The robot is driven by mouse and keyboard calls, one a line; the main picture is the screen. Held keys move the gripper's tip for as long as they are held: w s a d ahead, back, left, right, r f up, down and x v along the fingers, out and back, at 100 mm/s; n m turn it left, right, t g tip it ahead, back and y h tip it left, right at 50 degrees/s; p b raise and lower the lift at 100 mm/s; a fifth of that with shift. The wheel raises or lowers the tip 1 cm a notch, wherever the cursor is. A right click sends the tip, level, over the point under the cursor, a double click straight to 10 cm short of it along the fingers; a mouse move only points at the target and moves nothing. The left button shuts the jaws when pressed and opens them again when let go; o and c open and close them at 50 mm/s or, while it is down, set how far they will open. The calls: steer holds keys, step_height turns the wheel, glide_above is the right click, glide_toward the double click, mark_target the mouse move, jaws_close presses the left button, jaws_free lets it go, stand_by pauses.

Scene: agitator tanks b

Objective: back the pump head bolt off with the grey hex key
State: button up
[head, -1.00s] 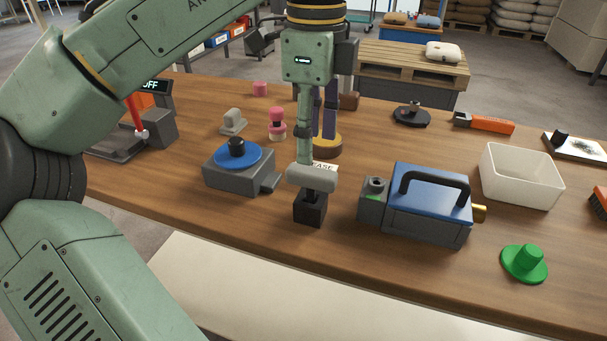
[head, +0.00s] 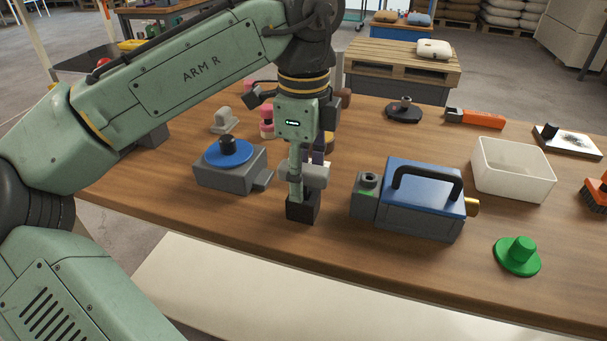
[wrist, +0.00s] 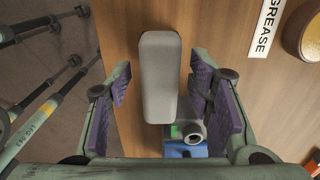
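The grey hex key, seen by its thick grey grip (head: 315,174), stands in a black block (head: 303,208) on the bench. Its lower end is hidden in the block. In the wrist view the grip (wrist: 160,78) lies between my fingers, with gaps on both sides. My gripper (head: 303,165) is open, pointing down over the key; its purple pads also show in the wrist view (wrist: 160,95). The blue pump (head: 425,195) with a black handle stands to the right. Its grey head carries the round bolt (head: 369,179) on top, which also shows in the wrist view (wrist: 194,131).
A grey unit with a blue disc (head: 229,155) stands close left of the key. A white bin (head: 513,172), a green knob (head: 518,255) and an orange-handled tool (head: 475,118) lie to the right. The bench front before the key is clear.

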jaws_close()
stand_by(0.4)
steer(key=shift+r, duration=0.1)
step_height(320, 180, up, 10)
steer(key=shift+f+p, duration=0.1)
steer(key=shift+p, duration=0.45)
steer(key=c, duration=0.6)
jaws_free()
jaws_close()
